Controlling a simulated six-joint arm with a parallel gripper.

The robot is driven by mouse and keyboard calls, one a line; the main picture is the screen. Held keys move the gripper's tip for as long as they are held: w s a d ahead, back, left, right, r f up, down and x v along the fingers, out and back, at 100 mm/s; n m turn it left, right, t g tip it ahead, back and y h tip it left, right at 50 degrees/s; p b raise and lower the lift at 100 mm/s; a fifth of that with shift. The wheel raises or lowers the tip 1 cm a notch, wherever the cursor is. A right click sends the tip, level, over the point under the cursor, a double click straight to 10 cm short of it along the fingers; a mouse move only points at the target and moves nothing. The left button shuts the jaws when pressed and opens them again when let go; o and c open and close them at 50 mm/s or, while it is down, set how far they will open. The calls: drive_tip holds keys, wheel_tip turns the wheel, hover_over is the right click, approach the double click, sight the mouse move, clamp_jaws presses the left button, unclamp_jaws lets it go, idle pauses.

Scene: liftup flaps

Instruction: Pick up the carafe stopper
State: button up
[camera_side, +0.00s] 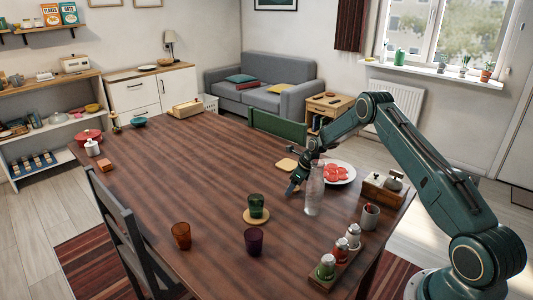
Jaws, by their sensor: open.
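A clear glass carafe (315,192) stands upright on the wooden table (190,180), right of centre. I cannot make out the stopper clearly; the carafe's top is close to my gripper and partly mixed with it in the picture. My gripper (295,187) is open and points down, just left of the carafe's upper part. I see nothing held between its fingers. Whether it touches the carafe cannot be told from this view.
A plate of red slices (338,173) and a wooden box (383,191) lie behind and right. The table's left middle is clear.

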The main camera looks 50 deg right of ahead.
drive_tip(key=c, duration=1.1)
drive_tip(key=shift+o, duration=0.2)
drive_tip(key=shift+r, duration=0.15)
wheel_tip(320, 180, up, 20)
idle(0.5)
drive_tip(key=s+a+r+n+y, duration=0.1)
drive_tip(key=s+a+r+n, duration=0.1)
drive_tip(key=s, duration=0.4)
drive_tip(key=s+a+r+n+g+y, duration=0.1)
drive_tip(key=s+a+r+n, duration=0.1)
drive_tip(key=s+r+n, duration=0.2)
drive_tip(key=shift+s+a+r, duration=0.3)
drive_tip(key=shift+s+r, duration=0.05)
drive_tip(key=shift+s, duration=0.6)
